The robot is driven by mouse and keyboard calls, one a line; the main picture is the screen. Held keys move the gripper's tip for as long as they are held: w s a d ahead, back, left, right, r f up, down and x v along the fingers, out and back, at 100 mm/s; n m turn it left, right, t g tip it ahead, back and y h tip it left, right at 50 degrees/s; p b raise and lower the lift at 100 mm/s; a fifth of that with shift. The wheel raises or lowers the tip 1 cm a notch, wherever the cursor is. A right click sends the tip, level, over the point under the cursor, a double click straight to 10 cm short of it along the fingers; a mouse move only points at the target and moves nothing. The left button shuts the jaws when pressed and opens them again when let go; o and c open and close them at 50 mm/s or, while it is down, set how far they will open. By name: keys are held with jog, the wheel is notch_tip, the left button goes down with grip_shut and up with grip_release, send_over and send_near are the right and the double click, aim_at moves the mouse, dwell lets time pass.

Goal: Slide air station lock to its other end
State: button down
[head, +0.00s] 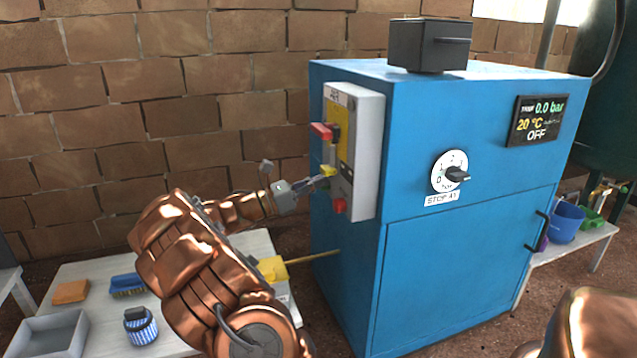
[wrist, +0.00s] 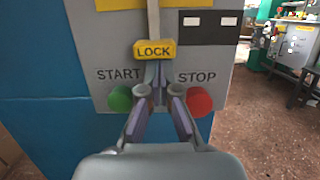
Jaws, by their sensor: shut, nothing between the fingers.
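The air station is a grey panel (head: 365,160) on the left side of a blue cabinet (head: 455,260). Its yellow lock (wrist: 155,50), marked LOCK, sits low on a vertical light rail (wrist: 153,18), just above the START and STOP labels. The lock also shows in the head view (head: 328,171). My gripper (wrist: 155,88) is shut and empty, its fingertips just below the lock between the green start button (wrist: 121,98) and the red stop button (wrist: 198,101). I cannot tell whether the fingertips touch the lock. A red handle (head: 322,131) sits higher on the panel.
A dial (head: 450,173) and a display (head: 536,121) reading OFF are on the cabinet front. A black box (head: 430,45) stands on top. A brick wall stands behind.

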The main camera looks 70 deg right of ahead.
aim_at(323, 169)
jog(key=shift+r+p, duration=1.55)
jog(key=shift+p, duration=0.5)
jog(key=shift+r, duration=0.1)
jog(key=w+a+f+p, duration=0.3)
jog(key=w+a+f, duration=0.3)
jog(key=w+f, duration=0.1)
jog(key=shift+w+a+f, duration=0.15)
jog(key=shift+a+f, duration=0.05)
jog(key=shift+a, duration=0.05)
jog(key=shift+r, duration=0.1)
